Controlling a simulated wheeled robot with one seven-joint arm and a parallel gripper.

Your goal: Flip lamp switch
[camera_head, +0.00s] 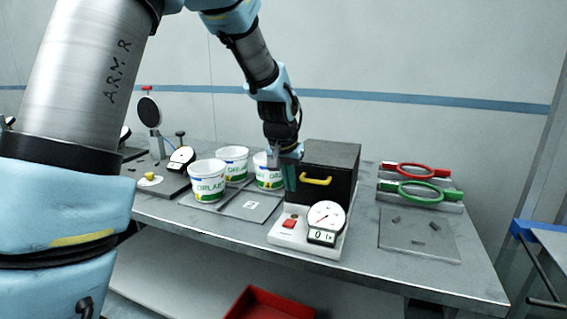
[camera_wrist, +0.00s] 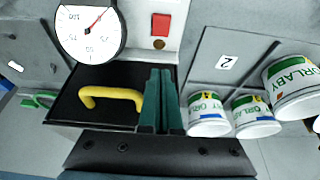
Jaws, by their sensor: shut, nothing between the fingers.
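A red rocker switch (camera_head: 289,223) sits on a white base plate (camera_head: 287,238) with a round dial gauge (camera_head: 326,216) and a small digital readout beside it. In the wrist view the red switch (camera_wrist: 161,25) is at the top centre, right of the dial (camera_wrist: 90,30). My gripper (camera_head: 289,196) is shut and empty, pointing down beside the black box and above and behind the switch. In the wrist view its dark green fingers (camera_wrist: 160,80) are together, apart from the switch. No separate lamp can be made out for certain.
A black box (camera_head: 331,160) with a yellow handle (camera_head: 316,181) stands right of my gripper. White tubs (camera_head: 208,181) stand on a grey tray at left. Red (camera_head: 415,170) and green (camera_head: 417,192) rings lie at right. A red bin (camera_head: 268,304) is below the table.

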